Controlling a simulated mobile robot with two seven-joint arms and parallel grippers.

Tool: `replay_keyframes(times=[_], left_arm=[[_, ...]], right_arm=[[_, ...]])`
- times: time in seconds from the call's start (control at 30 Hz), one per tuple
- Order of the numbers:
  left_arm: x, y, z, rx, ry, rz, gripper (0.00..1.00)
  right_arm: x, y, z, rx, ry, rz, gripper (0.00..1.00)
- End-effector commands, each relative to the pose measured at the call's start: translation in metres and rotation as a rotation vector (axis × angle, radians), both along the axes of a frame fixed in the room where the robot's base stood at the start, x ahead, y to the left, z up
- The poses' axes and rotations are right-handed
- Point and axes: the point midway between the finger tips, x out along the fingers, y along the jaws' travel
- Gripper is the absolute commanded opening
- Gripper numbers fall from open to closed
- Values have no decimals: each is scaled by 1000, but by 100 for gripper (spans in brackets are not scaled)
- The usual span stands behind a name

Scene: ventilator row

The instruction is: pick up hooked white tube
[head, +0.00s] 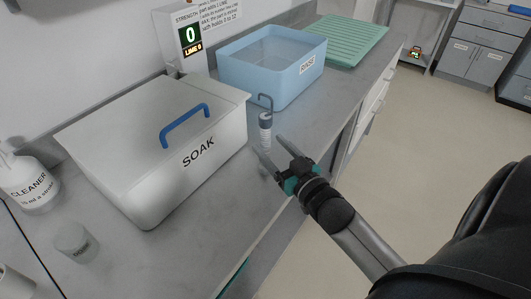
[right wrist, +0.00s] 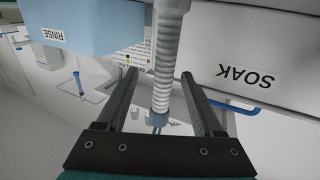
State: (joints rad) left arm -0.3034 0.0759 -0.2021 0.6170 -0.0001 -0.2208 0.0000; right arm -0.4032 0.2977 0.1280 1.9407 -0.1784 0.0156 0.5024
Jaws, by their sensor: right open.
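The hooked white tube (head: 265,134) stands upright on the grey counter between the SOAK bin and the RINSE tub. It is ribbed and pale, with a blue-grey collar and a hook on top. Its lower part is partly hidden by my gripper. My right gripper (head: 269,146) is open at the tube, with its fingers pointing toward it. In the right wrist view the ribbed tube (right wrist: 166,62) runs between the two open fingers (right wrist: 158,74), with gaps visible beside it. I cannot tell whether a finger touches it. My left gripper is not in view.
The white SOAK bin (head: 225,152) with a blue lid handle (head: 185,122) stands left of the tube. The blue RINSE tub (head: 290,88) is behind it. A green ribbed rack (head: 348,38), a strength display (head: 190,42) and a cleaner bottle (head: 30,185) are also on the counter.

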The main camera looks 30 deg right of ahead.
Motion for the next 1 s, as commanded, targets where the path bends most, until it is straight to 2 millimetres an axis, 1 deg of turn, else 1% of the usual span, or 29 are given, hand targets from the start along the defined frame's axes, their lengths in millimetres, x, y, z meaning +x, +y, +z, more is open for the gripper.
replay_keyframes(times=[0.17,0.37,0.5,0.63,0.83,0.87,1.0], left_arm=[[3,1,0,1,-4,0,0],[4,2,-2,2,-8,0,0],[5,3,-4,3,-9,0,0],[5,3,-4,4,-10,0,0],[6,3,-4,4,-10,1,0],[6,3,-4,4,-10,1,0],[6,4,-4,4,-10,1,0]], right_arm=[[9,1,2,-1,-1,0,68],[35,5,9,-2,-3,1,68],[48,5,7,-1,0,0,68],[54,5,8,-1,0,0,68],[54,5,8,-1,1,0,68],[54,5,8,-1,1,0,67],[54,5,8,-1,1,0,52]])
